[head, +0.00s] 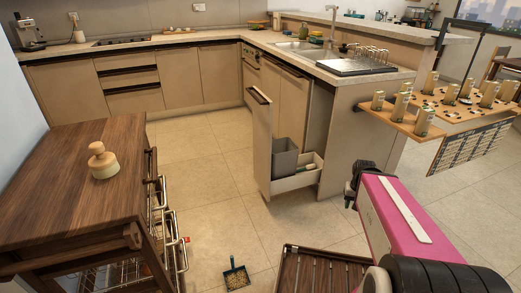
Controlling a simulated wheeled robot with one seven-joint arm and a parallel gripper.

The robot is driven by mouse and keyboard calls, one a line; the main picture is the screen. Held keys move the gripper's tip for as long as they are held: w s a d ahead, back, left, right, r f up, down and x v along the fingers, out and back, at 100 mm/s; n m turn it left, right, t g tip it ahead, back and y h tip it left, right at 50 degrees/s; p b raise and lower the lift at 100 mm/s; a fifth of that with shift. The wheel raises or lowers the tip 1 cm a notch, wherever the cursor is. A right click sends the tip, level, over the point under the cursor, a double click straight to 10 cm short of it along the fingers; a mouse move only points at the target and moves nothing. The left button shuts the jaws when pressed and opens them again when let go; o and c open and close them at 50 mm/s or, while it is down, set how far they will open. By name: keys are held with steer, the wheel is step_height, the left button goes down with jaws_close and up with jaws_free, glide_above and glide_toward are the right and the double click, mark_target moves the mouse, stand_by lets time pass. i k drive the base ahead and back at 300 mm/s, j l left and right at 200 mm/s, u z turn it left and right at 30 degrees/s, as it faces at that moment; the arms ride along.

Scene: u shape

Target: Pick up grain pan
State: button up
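The grain pan (236,279) looks like a small dark teal dustpan filled with tan grains. It lies on the tiled floor at the bottom of the head view, left of centre, with its short handle pointing up in the picture. My pink arm comes in from the lower right. The dark part at its far end, which appears to be my gripper (354,184), is well above and to the right of the pan, apart from it. Its fingers are not clear, so I cannot tell whether it is open or shut.
A wooden cart (70,160) with a round wooden object (102,161) stands left. A dark slatted wooden piece (318,272) is right of the pan. An open drawer with a grey bin (285,158) juts out ahead. The floor between is clear.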

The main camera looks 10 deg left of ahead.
mark_target(236, 278)
steer(key=k+j+u, duration=0.1)
steer(key=k+u, duration=0.3)
steer(key=k+j+u, duration=0.2)
steer(key=u, duration=0.15)
steer(key=k+j+u, duration=0.25)
steer(key=u, duration=0.15)
